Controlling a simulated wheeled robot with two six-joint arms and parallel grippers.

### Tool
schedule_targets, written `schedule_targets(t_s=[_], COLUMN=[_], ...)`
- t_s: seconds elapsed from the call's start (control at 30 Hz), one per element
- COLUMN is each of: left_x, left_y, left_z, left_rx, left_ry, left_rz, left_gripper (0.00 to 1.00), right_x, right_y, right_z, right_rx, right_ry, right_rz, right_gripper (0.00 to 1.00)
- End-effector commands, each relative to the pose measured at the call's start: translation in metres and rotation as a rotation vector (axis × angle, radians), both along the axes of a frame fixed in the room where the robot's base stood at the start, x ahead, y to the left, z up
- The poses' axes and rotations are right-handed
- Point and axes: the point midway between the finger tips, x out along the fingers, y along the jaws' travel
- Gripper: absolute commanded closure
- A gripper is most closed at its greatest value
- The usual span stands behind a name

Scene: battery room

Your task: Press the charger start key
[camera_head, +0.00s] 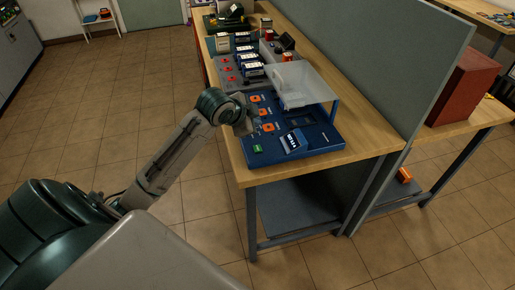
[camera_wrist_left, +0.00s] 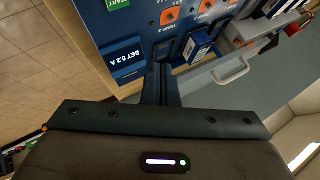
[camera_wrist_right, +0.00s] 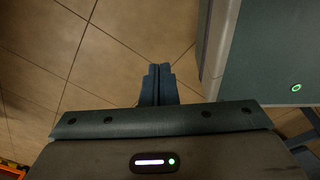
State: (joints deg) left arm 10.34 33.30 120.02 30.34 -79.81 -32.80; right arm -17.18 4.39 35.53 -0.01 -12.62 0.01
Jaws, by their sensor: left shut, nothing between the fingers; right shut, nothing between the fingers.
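The blue charger (camera_head: 318,140) lies on the near end of the wooden bench. Its green start key (camera_head: 257,149) is at the near left corner; it also shows at the top edge of the left wrist view, marked START (camera_wrist_left: 118,4). Orange keys (camera_head: 268,127) run along the charger's left side. A display (camera_wrist_left: 126,60) reads "SET 0.2 A". My left gripper (camera_head: 246,122) is shut and empty over the charger's left side, beyond the green key and apart from it. In the left wrist view its fingertips (camera_wrist_left: 162,72) cover part of the panel. My right gripper (camera_wrist_right: 158,72) is shut and empty above the floor.
A clear raised cover (camera_head: 303,84) stands over the charger's far part. A grey unit (camera_head: 229,73) with several batteries sits farther along the bench (camera_head: 352,153). A green-grey partition (camera_head: 375,85) closes off the right side. The tiled floor (camera_head: 130,100) on the left is free.

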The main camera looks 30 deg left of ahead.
Motion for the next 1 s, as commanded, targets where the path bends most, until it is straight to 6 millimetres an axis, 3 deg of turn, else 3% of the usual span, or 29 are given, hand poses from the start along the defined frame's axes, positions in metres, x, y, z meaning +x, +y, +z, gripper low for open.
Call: schedule_targets(t_s=[0.6,0.77,1.0], left_x=[0.0,0.0,0.0], left_y=[0.0,0.0,0.0], left_z=[-0.067,-0.081,-0.086], left_rx=[0.001,-0.001,-0.001], left_ry=[0.0,0.001,0.0], left_rz=[0.001,0.0,0.001], left_gripper=[1.0,1.0,1.0], right_x=[0.005,0.015,0.013], right_y=[-0.006,-0.004,0.001], right_z=[-0.077,-0.075,-0.077], right_rx=[-0.007,-0.004,0.0], right_ry=[0.001,-0.012,-0.005], right_rz=[0.002,0.002,0.001], right_gripper=[1.0,1.0,1.0])
